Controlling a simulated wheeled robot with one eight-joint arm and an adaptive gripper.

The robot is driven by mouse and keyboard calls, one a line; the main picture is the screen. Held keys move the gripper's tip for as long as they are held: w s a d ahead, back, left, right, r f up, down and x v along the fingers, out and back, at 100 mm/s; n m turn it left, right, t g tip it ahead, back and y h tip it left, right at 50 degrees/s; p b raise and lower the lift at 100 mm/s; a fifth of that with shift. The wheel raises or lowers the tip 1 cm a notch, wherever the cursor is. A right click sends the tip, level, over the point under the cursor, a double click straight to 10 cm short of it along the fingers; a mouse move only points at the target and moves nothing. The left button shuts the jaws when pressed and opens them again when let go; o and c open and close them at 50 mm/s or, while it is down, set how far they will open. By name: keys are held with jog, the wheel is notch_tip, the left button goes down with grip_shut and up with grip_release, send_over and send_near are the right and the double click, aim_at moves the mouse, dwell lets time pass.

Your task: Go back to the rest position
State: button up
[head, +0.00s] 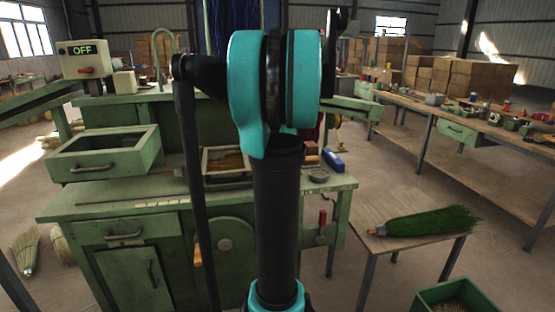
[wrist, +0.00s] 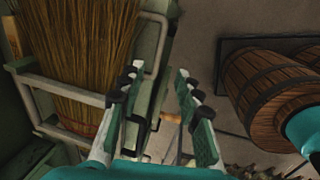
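My gripper (wrist: 155,76) shows in the wrist view with its two fingers spread apart and nothing held between them. It is beside a bundle of tan broom bristles (wrist: 80,45) that sits behind a pale metal frame (wrist: 60,84) on the left of that view. In the head view my teal and black arm rises through the middle and hides part of the green winding machine bench (head: 95,205). My gripper does not show in the head view.
The control box (head: 85,60) reads OFF. A green broom (head: 430,221) lies on a low table (head: 375,238) at right, above a green bin (head: 455,295). A long workbench (head: 470,128) stands at back right. Wooden barrels (wrist: 265,85) show at right in the wrist view.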

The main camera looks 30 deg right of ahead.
jog(key=s+a+f+m, duration=0.1)
jog(key=a+f+m, duration=0.15)
jog(key=a, duration=0.35)
jog(key=s+a+f+m, duration=0.1)
jog(key=a+f+m, duration=0.1)
jog(key=a+f, duration=0.3)
jog(key=s+a+f+m+t, duration=0.1)
jog(key=s+a+f+m, duration=0.4)
jog(key=s+a+f, duration=0.2)
jog(key=s+a+f+m+t, duration=0.1)
jog(key=s+a+f+m, duration=0.3)
jog(key=s+a+f, duration=0.3)
jog(key=s+a, duration=0.1)
jog(key=a, duration=0.3)
jog(key=shift+s+m+y, duration=0.15)
jog(key=shift+m+y, duration=0.2)
jog(key=shift+y, duration=0.05)
